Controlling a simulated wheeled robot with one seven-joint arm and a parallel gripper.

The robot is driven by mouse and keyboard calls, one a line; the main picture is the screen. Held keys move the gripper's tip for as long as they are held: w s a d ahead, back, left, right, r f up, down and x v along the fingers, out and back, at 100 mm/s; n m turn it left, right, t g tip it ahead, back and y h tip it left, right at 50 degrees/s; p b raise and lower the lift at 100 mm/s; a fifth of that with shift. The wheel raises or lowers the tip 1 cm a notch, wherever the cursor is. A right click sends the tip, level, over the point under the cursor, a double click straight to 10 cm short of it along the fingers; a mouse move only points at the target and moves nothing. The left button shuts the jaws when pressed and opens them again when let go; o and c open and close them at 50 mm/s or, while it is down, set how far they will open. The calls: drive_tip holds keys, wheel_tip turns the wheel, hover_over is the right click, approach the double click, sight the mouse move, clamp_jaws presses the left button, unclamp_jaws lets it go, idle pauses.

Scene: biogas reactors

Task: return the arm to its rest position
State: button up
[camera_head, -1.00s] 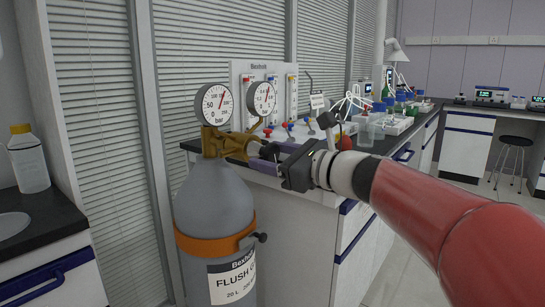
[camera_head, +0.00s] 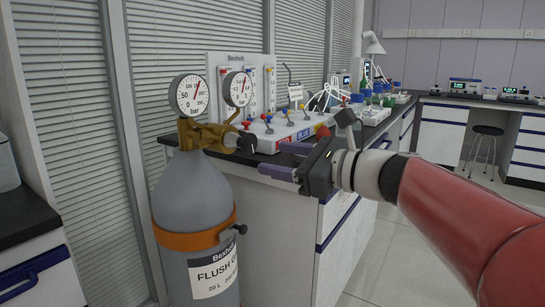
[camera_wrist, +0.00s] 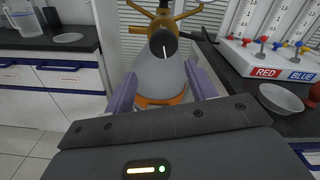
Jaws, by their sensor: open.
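My gripper (camera_head: 281,160) is at the end of my red arm, in front of the bench edge and to the right of the gas cylinder. In the wrist view its two purple fingers (camera_wrist: 163,92) are spread apart with nothing between them. The grey gas cylinder (camera_head: 193,205) stands upright with an orange band and a brass regulator (camera_head: 205,134) on top. A black knob (camera_head: 246,142) sticks out from the regulator toward my gripper. The knob also shows beyond the fingers in the wrist view (camera_wrist: 163,43), apart from them.
A gas panel (camera_head: 290,130) with red and blue labels and several valves stands on the bench (camera_head: 275,220) behind my gripper. A white dish (camera_wrist: 281,98) lies on that bench. Bottles and a stool (camera_head: 484,145) are farther right. The floor (camera_head: 385,260) at right is clear.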

drive_tip(key=s+f+n+g+h, duration=0.4)
drive_tip(key=s+f+n+h, duration=0.2)
drive_tip(key=s+f+n, duration=0.65)
drive_tip(key=s+d+f+n+h, duration=0.4)
drive_tip(key=f, duration=0.3)
drive_tip(key=s+d+f+n+g+h, duration=0.1)
drive_tip(key=s+d+f+n+h, duration=0.2)
drive_tip(key=s+d+f+n, duration=0.1)
drive_tip(key=shift+s+d+f+n+h, duration=0.4)
drive_tip(key=shift+f+n, duration=0.35)
drive_tip(key=shift+f, duration=0.6)
drive_tip(key=shift+w+d, duration=0.1)
